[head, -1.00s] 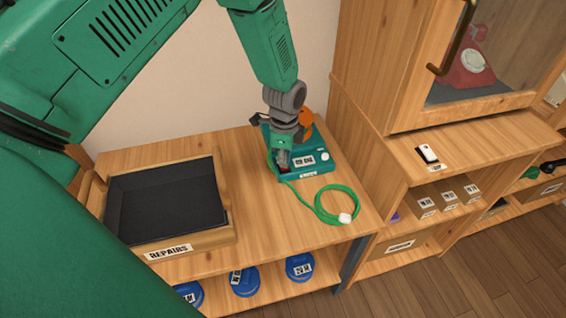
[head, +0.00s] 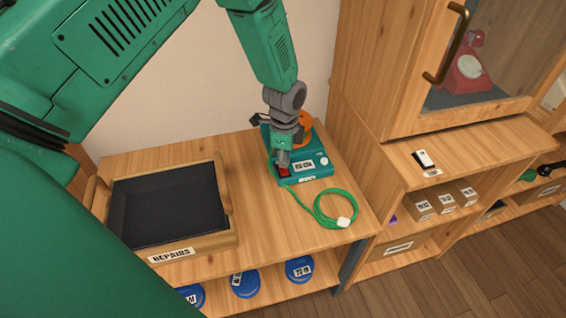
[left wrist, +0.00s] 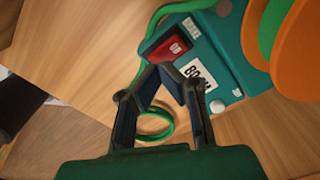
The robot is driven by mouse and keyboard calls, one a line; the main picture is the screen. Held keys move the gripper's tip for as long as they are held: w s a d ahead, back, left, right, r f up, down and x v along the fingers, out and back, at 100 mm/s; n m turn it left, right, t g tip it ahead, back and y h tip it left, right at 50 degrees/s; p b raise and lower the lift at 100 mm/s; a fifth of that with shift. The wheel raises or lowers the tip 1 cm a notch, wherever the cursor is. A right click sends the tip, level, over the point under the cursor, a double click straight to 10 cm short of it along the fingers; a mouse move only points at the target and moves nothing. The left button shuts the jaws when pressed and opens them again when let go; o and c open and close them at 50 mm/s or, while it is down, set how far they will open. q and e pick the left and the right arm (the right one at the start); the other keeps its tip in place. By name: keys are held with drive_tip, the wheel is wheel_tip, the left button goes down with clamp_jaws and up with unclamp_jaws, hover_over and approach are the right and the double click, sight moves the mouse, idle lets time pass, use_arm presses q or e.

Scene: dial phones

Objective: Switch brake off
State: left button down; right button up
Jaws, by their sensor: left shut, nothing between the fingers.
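A teal machine (head: 318,168) with an orange wheel (head: 305,124) stands on the wooden bench. It has a red switch (head: 283,171) at its front left, a white label and a round white knob (head: 323,161). In the left wrist view the red switch (left wrist: 168,48) lies just beyond my fingertips, beside the white label (left wrist: 197,73). My left gripper (head: 284,164) is shut and empty, pointing down at the switch. It also shows in the left wrist view (left wrist: 163,76). I cannot tell whether the tips touch the switch. My right gripper is out of view.
A green cable (head: 322,203) curls in front of the machine. A black-lined tray (head: 170,254) labelled REPAIRS stands to its left. A wooden cabinet (head: 386,85) with a red phone (head: 468,68) behind glass rises at the right. A black-and-white item (head: 425,161) lies on its ledge.

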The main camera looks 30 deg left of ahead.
sight(284, 172)
use_arm(q)
drive_tip(key=shift+r+p, duration=1.85)
drive_tip(key=shift+r, duration=0.45)
drive_tip(key=shift+f, duration=0.1)
